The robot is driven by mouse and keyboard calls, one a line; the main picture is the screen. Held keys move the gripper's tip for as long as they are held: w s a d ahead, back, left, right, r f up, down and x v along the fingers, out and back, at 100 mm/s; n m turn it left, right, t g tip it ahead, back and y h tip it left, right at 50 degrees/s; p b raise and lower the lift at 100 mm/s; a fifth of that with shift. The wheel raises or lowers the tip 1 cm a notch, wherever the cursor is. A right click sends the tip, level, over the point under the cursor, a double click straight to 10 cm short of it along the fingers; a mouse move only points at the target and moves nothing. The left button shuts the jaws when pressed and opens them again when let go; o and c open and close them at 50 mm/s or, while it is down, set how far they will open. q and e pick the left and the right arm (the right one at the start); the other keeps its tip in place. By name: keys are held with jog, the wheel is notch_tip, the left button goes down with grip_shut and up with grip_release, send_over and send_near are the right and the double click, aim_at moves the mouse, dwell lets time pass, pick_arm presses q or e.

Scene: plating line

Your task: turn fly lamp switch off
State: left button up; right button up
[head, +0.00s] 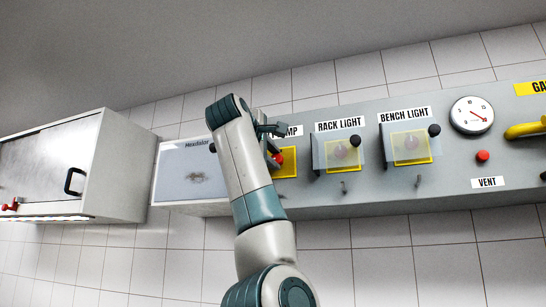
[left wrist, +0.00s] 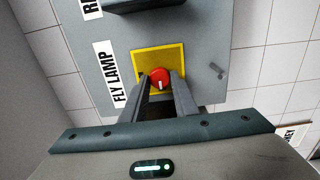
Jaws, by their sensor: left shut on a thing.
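The fly lamp switch is a red round knob (left wrist: 160,76) with a pale mark, on a yellow plate (left wrist: 144,57), beside the FLY LAMP label (left wrist: 119,77) in the left wrist view. My left gripper (left wrist: 161,82) is shut on the knob, one finger on each side. In the head view the red knob (head: 277,160) and yellow plate (head: 289,167) show partly behind my left gripper (head: 275,148) and arm, which hide most of the label. My right gripper is out of view.
To the right are the rack light switch (head: 341,153) and bench light switch (head: 411,147) under clear covers, a gauge (head: 472,115), a red vent button (head: 483,156) and a yellow handle (head: 524,130). A whitish board (head: 176,180) and a cabinet (head: 110,170) are at left.

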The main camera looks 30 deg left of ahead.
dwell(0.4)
pick_arm(q)
jog(key=o, duration=1)
jog(key=shift+a, duration=0.1)
jog(key=shift+s, duration=0.15)
jog(key=shift+s+f+b, duration=0.1)
jog(key=shift+s+b, duration=0.3)
jog(key=shift+b, duration=0.05)
jog(key=b+v, duration=0.4)
jog(key=v, duration=0.4)
jog(key=b+v, duration=0.4)
jog(key=v, duration=0.4)
jog(key=shift+s+d, duration=0.2)
jog(key=shift+d, duration=0.1)
